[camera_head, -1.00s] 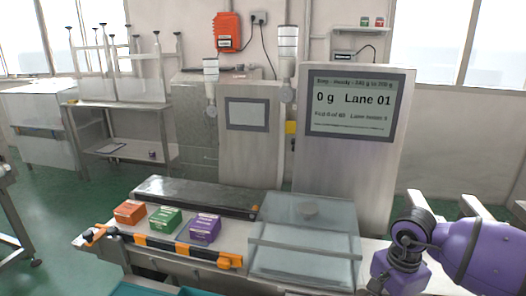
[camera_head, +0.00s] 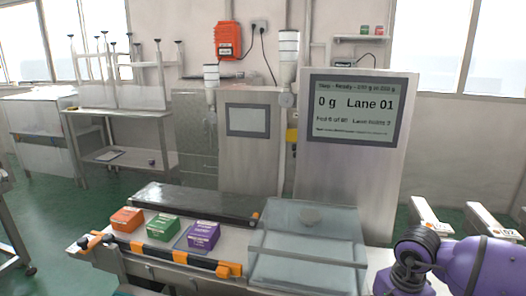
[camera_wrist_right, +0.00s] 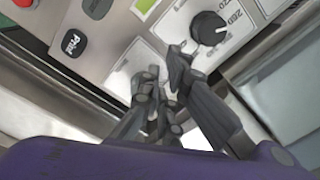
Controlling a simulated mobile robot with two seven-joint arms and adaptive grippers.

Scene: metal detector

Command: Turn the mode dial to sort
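The mode dial (camera_wrist_right: 208,28) is a round black knob with a pale pointer line on a light control panel, near the top of the right wrist view. Printed labels surround it, too small and tilted to read surely. My right gripper (camera_wrist_right: 165,68) is just below and left of the dial, its dark fingers slightly apart with nothing seen between them. The fingertips look apart from the dial; their depth to the panel is unclear. In the head view only my purple right arm shows at the lower right; the dial is hidden there. My left gripper is not in view.
A "Print" button (camera_wrist_right: 74,43), another dark button (camera_wrist_right: 97,8) and a red button (camera_wrist_right: 24,3) are left of the dial. The lane screen (camera_head: 352,110) reads 0 g. Orange (camera_head: 127,219), green (camera_head: 163,228) and purple (camera_head: 203,235) boxes sit beside a clear cover (camera_head: 308,245).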

